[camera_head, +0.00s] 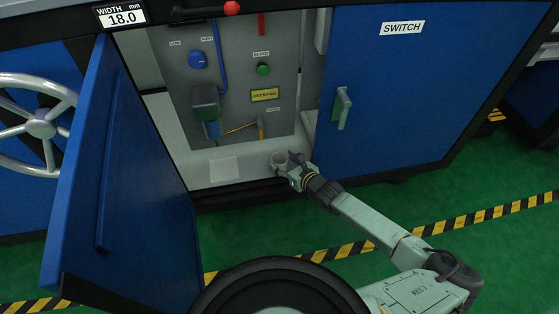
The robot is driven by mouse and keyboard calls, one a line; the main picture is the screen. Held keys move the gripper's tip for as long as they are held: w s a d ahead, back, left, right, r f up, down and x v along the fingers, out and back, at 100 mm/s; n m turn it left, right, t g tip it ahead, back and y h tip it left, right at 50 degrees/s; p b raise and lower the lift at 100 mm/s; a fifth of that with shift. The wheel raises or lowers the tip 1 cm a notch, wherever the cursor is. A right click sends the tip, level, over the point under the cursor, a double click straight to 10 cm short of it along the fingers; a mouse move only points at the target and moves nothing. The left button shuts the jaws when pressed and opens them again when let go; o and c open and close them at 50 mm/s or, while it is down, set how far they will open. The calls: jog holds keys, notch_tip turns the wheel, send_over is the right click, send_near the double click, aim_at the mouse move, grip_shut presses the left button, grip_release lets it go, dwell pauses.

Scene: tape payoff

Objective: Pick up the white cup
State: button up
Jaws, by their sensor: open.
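A small whitish-grey cup (279,158) stands upright at the front right of the pale cabinet floor, near its front edge. My gripper (286,162) comes in from the lower right. Its jaws are open and reach the cup, with the fingers around or just beside it. The cup's lower part is hidden by the fingers. I cannot tell whether they touch it.
The blue cabinet's left door (120,180) stands open, and its right door (400,90) is shut. The grey panel (235,85) behind the cup carries knobs, a valve and a cable. A pale square (223,170) lies left of the cup, with free floor around it.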

aim_at(276, 157)
jog(key=b+x, duration=0.1)
jog(key=x, duration=0.4)
jog(key=shift+w+a+f, duration=0.2)
jog(key=shift+a+f, duration=0.05)
jog(key=shift+w+a+f, duration=0.1)
jog(key=shift+w+a, duration=0.15)
jog(key=shift+w, duration=0.2)
jog(key=shift+c, duration=0.5)
jog(key=c, duration=1.2)
